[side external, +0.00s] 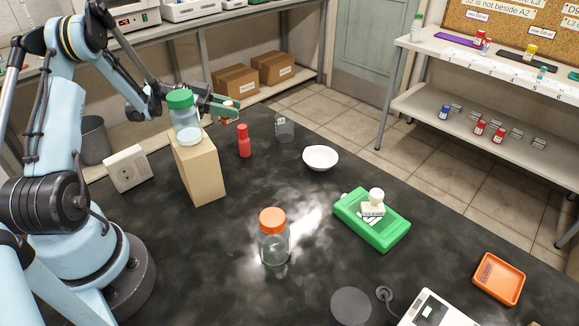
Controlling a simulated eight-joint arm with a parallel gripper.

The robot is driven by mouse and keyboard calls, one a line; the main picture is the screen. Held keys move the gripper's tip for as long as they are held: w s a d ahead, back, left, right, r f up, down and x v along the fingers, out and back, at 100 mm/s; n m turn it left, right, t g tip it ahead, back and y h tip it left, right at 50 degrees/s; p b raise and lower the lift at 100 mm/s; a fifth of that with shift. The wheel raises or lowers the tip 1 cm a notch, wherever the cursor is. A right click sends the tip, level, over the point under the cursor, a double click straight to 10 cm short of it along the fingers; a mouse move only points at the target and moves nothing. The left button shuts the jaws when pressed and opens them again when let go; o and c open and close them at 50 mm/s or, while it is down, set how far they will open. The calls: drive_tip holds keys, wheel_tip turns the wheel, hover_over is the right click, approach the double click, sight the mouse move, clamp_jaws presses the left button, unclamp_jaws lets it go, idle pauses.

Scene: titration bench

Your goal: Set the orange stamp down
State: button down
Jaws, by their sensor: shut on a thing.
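My gripper (226,110) is at the upper left, raised in the air behind the green-lidded jar and above the far edge of the dark bench (330,250). It is shut on a small orange and white thing, which appears to be the orange stamp (228,104). The fingers hide part of it, and its underside is hard to make out. A cream stamp (375,203) stands on a green case (370,222) at the right of the bench. An empty-looking orange tray (498,279) lies at the lower right.
A green-lidded jar (184,116) stands on a tall wooden block (199,168) near my gripper. A red bottle (244,142), a clear beaker (285,130), a white bowl (320,158) and an orange-lidded jar (274,237) stand on the bench. Bare bench lies between them.

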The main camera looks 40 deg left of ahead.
sight(230, 120)
drive_tip(key=shift+f, duration=1.8)
drive_tip(key=shift+f, duration=0.15)
drive_tip(key=c, duration=0.8)
unclamp_jaws()
drive_tip(key=shift+o, duration=0.2)
drive_tip(key=v, duration=0.7)
drive_tip(key=shift+s+a, duration=0.2)
